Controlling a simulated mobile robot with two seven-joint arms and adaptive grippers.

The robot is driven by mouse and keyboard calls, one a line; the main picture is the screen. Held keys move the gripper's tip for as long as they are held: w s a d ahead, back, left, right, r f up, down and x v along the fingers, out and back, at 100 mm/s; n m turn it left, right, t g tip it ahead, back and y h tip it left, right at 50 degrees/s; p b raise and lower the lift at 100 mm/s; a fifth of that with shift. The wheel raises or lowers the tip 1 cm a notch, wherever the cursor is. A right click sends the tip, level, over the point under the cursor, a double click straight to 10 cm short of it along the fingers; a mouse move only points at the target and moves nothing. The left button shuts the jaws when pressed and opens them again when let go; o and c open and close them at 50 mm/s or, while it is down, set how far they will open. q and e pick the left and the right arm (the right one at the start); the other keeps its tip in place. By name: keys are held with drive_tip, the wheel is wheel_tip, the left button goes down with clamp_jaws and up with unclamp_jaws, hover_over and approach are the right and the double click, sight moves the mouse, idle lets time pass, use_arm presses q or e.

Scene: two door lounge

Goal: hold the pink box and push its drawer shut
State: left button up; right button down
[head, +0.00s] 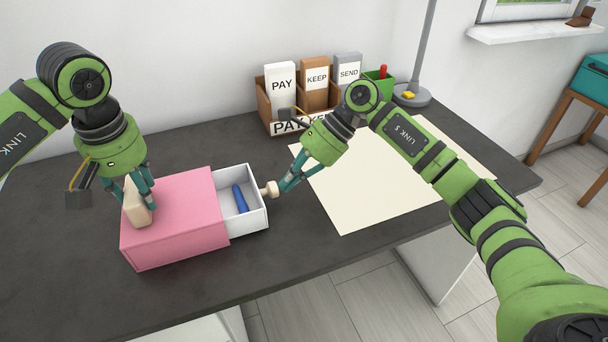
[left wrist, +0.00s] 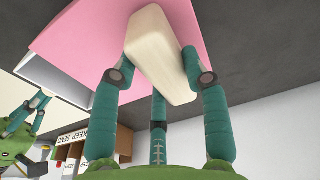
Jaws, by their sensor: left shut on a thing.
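The pink box (head: 178,232) sits on the dark desk with its white drawer (head: 248,220) pulled part way out to the right. A blue item (head: 240,198) lies in the drawer. My left gripper (head: 139,197) is shut on the cream block-shaped handle (head: 136,209) on top of the box. The handle (left wrist: 160,50) shows between its fingers in the left wrist view, with the pink top (left wrist: 85,35) behind. My right gripper (head: 282,186) has its fingertips at the drawer's round pale knob (head: 269,189), at or touching it; whether they close on it is unclear.
A large cream sheet (head: 370,190) lies on the dark desk (head: 95,305) right of the drawer. Behind stand a wooden letter rack (head: 264,105) with PAY, KEEP and SEND cards, a green container (head: 385,84) and a lamp base (head: 415,98). The desk's front edge is near the box.

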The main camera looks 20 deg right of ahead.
sight(273, 183)
use_arm(q)
drive_tip(key=shift+d, duration=0.1)
use_arm(e)
drive_tip(key=a, duration=0.8)
drive_tip(key=shift+a, duration=0.25)
drive_tip(key=d, duration=0.4)
drive_tip(key=shift+d, duration=0.3)
drive_tip(key=v, duration=0.9)
drive_tip(key=shift+d+r, duration=0.2)
drive_tip(key=shift+r, duration=0.15)
use_arm(q)
drive_tip(key=o, duration=1.1)
drive_tip(key=shift+o, duration=0.2)
